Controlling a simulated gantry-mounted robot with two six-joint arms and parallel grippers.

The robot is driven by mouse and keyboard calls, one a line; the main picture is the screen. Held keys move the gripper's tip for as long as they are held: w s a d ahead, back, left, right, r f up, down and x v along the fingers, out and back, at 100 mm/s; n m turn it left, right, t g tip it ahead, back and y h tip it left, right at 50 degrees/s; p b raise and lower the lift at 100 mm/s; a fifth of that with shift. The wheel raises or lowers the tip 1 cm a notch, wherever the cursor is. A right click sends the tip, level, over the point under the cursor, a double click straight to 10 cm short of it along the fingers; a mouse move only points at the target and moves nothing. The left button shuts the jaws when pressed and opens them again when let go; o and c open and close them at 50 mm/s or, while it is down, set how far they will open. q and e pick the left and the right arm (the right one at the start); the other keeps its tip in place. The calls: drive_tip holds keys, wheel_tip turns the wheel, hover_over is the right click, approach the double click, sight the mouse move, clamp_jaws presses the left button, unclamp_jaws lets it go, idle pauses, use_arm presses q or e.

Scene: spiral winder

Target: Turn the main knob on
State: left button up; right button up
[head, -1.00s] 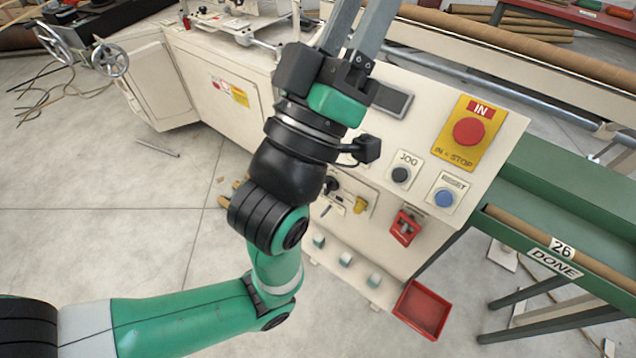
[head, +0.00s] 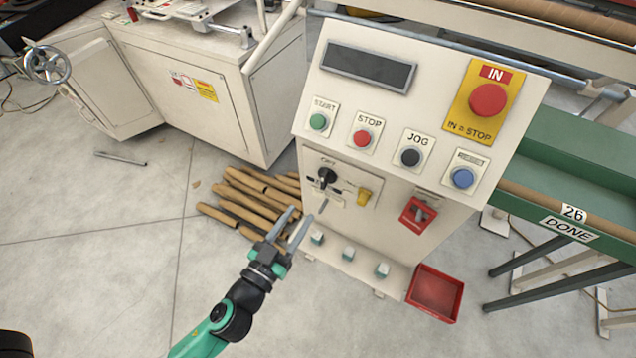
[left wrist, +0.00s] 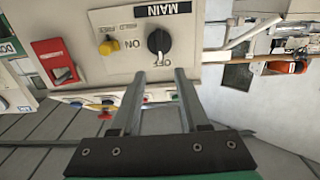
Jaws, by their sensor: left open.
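The main knob (head: 327,178) is a small black rotary knob on the lower front of the cream control panel. It also shows in the left wrist view (left wrist: 159,41), upside down between the MAIN and OFF labels, with ON to one side. Its pointer seems to face OFF. My left gripper (head: 307,207) is open and empty, just below and in front of the knob. In the left wrist view its two fingers (left wrist: 160,73) point toward the knob, apart from each other, and do not appear to touch it. My right gripper is not in view.
A yellow knob (head: 364,196) is right of the main knob, and a red switch (head: 417,213) is farther right. START, STOP, JOG and RESET buttons sit above, with a red emergency stop (head: 488,100). Cardboard tubes (head: 232,205) lie on the floor left of the panel.

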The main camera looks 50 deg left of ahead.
sight(322, 180)
use_arm(q)
drive_tip(key=p+x, duration=0.1)
drive_tip(key=x, duration=0.9)
drive_tip(key=shift+w+a, duration=0.1)
drive_tip(key=shift+w, duration=0.2)
clamp_jaws()
